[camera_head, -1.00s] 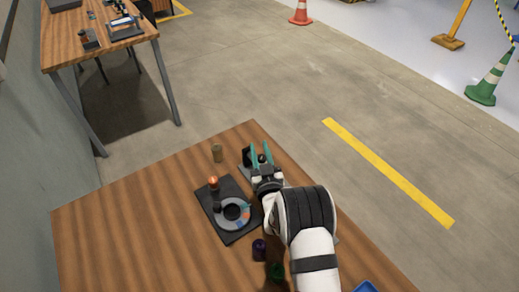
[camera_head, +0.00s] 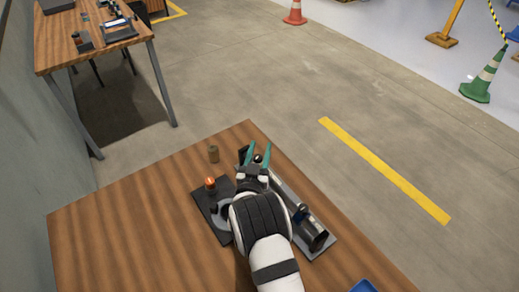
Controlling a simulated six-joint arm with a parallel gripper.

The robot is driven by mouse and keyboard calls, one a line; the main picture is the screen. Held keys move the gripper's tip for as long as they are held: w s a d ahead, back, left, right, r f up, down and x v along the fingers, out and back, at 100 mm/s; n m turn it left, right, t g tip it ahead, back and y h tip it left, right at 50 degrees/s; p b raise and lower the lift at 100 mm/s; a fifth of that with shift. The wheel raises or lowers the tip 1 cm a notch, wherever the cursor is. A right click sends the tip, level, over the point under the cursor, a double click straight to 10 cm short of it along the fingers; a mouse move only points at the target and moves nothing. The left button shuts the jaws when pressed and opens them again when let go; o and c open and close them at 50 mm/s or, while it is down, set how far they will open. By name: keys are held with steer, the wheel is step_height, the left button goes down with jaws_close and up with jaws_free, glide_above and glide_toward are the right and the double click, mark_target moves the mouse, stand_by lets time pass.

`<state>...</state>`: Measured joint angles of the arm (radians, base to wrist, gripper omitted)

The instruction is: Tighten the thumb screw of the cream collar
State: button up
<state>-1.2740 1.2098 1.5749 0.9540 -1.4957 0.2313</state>
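My gripper (camera_head: 258,154) is over the far corner of the wooden table, its two teal fingers spread apart. A small dark knob shows at the fingertips; I cannot tell whether it lies between them or beyond. The fingers are above the far end of a roller fixture on a grey base plate (camera_head: 325,244). A dark cylindrical part (camera_head: 312,236) with a light section and a blue spot lies at its near end. My arm hides the middle of the fixture. I cannot make out a cream collar or its thumb screw.
A black plate (camera_head: 204,205) with a partly hidden grey ring and an orange-topped knob (camera_head: 210,184) lies left of my gripper. A blue tray (camera_head: 364,286) is at the near right edge. The table's left side is clear.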

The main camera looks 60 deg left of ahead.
steer(key=shift+o, duration=1)
steer(key=v, duration=0.7)
steer(key=shift+s+d, duration=0.2)
steer(key=shift+s, duration=0.05)
steer(key=shift+s+a+r, duration=0.1)
steer(key=shift+s, duration=0.05)
steer(key=s+a+r+g+h, duration=0.1)
steer(key=s+a+r+g, duration=0.15)
steer(key=a, duration=0.25)
steer(key=s+a+r+g, duration=0.1)
steer(key=a+r+g, duration=0.1)
steer(key=a+g, duration=0.25)
steer(key=n+g+h, duration=0.3)
steer(key=g+h, duration=0.1)
steer(key=h, duration=0.4)
glide_toward(258, 157)
steer(key=x, duration=0.8)
